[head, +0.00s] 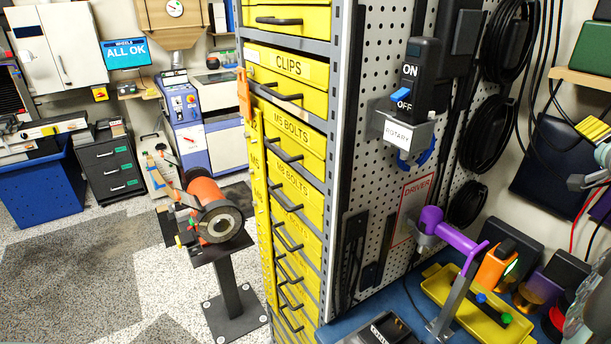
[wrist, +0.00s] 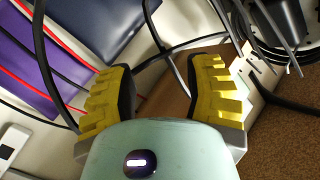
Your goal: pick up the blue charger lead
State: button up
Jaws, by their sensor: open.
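My gripper (wrist: 163,72) has yellow ridged fingers, spread apart in the wrist view. It also shows at the right edge of the head view (head: 594,132), up beside the wall. A black cable (wrist: 178,72) passes between and beyond the fingers in the wrist view; I see nothing gripped. I cannot make out a blue charger lead for certain. A blue curved piece (head: 422,156) shows under the rotary tool's holder on the pegboard in the head view, but I cannot tell what it is.
Black cable coils (head: 488,134) hang on the pegboard (head: 372,95). Red wires (wrist: 60,40) and dark cables hang near the gripper. A wooden shelf (head: 583,83) is above it.

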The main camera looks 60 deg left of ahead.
jog(key=s+a+n+g+y+b, duration=0.4)
jog(key=s+a+n+g, duration=0.3)
jog(key=s+a+g, duration=0.15)
jog(key=n+g+h+b, duration=0.2)
jog(key=n+g+b, duration=0.1)
jog(key=n+g, duration=0.3)
send_near(427, 158)
jog(key=shift+m+g, duration=0.4)
jog(key=shift+g, duration=0.05)
jog(key=p+x, duration=0.1)
jog(key=p, duration=0.1)
jog(key=p+x, duration=0.2)
jog(key=p, duration=0.1)
jog(key=p+x, duration=0.1)
jog(key=p, duration=0.1)
jog(key=shift+w+a+p, duration=0.3)
jog(key=shift+a+p, duration=0.05)
jog(key=shift+a, duration=0.1)
jog(key=p+x, duration=0.2)
jog(key=x, duration=0.1)
jog(key=shift+a+f+p, duration=0.5)
jog(key=shift+f+p, duration=0.05)
jog(key=shift+d, duration=0.1)
grip_shut()
